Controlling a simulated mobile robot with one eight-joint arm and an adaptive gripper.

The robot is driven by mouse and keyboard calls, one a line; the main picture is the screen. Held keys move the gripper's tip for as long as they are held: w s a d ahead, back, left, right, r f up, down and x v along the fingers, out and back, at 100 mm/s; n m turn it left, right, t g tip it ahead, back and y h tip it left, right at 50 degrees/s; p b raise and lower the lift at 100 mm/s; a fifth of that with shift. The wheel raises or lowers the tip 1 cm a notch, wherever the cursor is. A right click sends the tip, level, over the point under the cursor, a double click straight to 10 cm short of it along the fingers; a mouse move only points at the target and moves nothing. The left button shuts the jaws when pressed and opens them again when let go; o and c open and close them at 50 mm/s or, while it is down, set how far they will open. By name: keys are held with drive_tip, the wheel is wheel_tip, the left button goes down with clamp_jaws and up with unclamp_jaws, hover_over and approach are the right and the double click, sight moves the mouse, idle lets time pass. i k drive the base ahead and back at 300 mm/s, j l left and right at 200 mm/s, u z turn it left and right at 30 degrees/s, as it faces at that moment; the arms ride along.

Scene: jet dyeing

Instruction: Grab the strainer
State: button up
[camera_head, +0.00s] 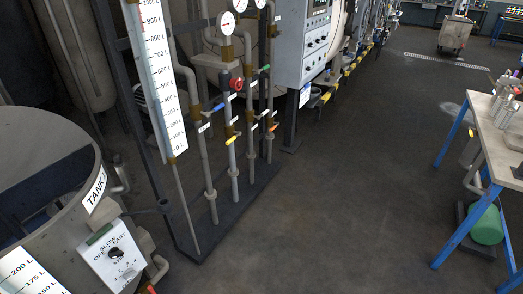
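I cannot make out a strainer in the head view. Several small metallic containers (505,103) stand on the workbench at the right edge, but they are too small and cut off to tell whether one is a strainer. My gripper is not in view, so I cannot tell what it holds.
A workbench (484,128) with blue legs stands at the right, a green cylinder (486,226) below it. A round tank (47,212) fills the lower left. Valved pipes (233,160) and a grey control cabinet (302,42) stand behind. The floor (340,200) between is clear.

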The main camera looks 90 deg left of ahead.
sight(58, 203)
drive_tip(key=u, duration=4.4)
